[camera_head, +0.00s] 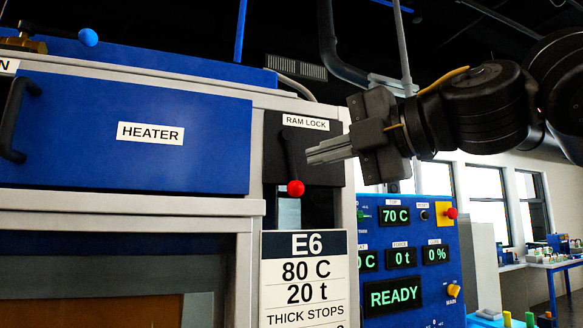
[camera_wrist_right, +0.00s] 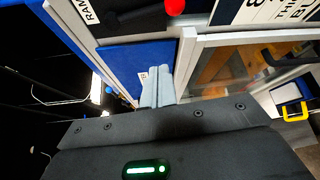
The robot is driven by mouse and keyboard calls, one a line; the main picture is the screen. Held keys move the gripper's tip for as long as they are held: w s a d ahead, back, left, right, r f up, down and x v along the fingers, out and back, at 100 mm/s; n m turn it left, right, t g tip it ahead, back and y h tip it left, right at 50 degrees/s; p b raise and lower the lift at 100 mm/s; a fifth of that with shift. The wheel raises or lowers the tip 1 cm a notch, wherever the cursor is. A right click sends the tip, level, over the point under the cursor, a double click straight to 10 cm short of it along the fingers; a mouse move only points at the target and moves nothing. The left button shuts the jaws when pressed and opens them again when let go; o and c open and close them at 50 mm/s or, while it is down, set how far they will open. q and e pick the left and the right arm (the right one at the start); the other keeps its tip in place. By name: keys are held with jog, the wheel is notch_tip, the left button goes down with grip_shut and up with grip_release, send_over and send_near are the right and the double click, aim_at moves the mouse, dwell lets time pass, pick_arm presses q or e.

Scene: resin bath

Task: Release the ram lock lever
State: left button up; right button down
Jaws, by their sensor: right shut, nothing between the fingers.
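The ram lock lever is a black bar (camera_head: 290,158) with a red ball knob (camera_head: 295,188), hanging almost straight down on a dark plate under the RAM LOCK label (camera_head: 305,122). My right gripper (camera_head: 308,157) comes in from the right with its fingers shut and empty, the tips just right of the bar in the head view, above the knob. In the right wrist view the fingers (camera_wrist_right: 158,72) point toward the press front, and the red knob (camera_wrist_right: 175,6) and black bar (camera_wrist_right: 140,17) show apart from them at the top edge. My left gripper is not in view.
A blue HEATER drawer front (camera_head: 200,150) with a black handle (camera_head: 15,118) is left of the lever. Below hangs an E6 sign (camera_head: 305,245). A blue control panel (camera_head: 410,285) reading READY stands at the right, under my right arm.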

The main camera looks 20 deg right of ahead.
aim_at(275, 172)
jog(key=p+x, duration=0.2)
jog(key=x, duration=0.3)
jog(key=p+x, duration=0.3)
jog(key=x, duration=0.2)
jog(key=shift+w+r, duration=0.2)
jog(key=shift+w, duration=0.05)
jog(key=d+p, duration=0.1)
jog(key=d, duration=0.1)
jog(key=d+p, duration=0.1)
jog(key=d, duration=0.1)
jog(key=shift+w+r, duration=0.2)
jog(key=shift+w, duration=0.2)
jog(key=shift+d, duration=0.2)
jog(key=shift+w+a+f, duration=0.1)
jog(key=shift+w+a, duration=0.05)
jog(key=shift+a, duration=0.2)
jog(key=shift+d, duration=0.15)
